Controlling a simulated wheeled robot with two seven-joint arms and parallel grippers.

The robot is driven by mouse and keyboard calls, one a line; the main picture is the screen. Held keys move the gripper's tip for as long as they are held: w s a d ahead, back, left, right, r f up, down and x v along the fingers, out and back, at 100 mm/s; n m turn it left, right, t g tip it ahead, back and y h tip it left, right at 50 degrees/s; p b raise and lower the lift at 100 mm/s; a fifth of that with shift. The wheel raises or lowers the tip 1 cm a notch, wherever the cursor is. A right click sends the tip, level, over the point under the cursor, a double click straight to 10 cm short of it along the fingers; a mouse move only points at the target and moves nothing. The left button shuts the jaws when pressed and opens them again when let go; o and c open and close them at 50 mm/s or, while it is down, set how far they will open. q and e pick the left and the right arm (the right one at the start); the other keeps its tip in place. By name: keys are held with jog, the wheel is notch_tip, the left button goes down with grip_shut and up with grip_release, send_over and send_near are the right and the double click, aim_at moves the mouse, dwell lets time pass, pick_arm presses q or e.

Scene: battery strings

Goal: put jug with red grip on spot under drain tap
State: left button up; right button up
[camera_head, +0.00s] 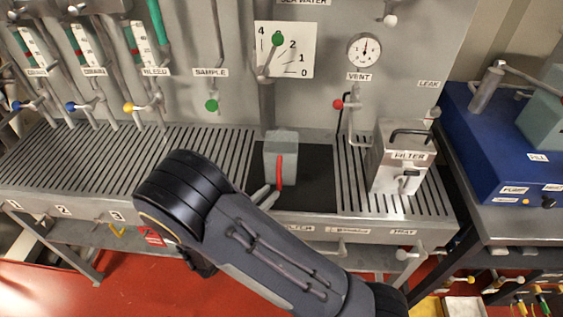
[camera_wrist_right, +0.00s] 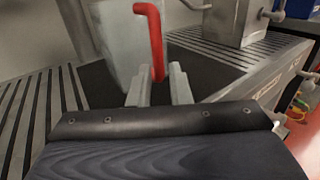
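The jug (camera_head: 281,146) is a grey box-like vessel with a red grip (camera_head: 280,171) facing the front. It stands upright on a dark recessed panel in the middle of the bench. My right gripper (camera_head: 264,194) is low at the grip; in the wrist view its two fingers (camera_wrist_right: 160,88) are apart, with the lower end of the red grip (camera_wrist_right: 154,42) between or just beyond them. I cannot tell contact. Taps with blue levers (camera_head: 70,106) hang at the left below small labels that seem to read DRAIN, above the slatted grate (camera_head: 190,150). My left gripper is not in view.
A yellow-lever BLEED tap (camera_head: 128,107) and a green SAMPLE knob (camera_head: 211,105) are on the back panel. Numbers 1 to 3 mark the left front edge. The left grate is clear.

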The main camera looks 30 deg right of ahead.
aim_at(279, 188)
jog(key=p+x, duration=0.1)
jog(key=x, duration=0.4)
jog(key=shift+w+d+f, duration=0.15)
jog(key=shift+w+d, duration=0.05)
jog(key=shift+w, duration=0.05)
grip_shut()
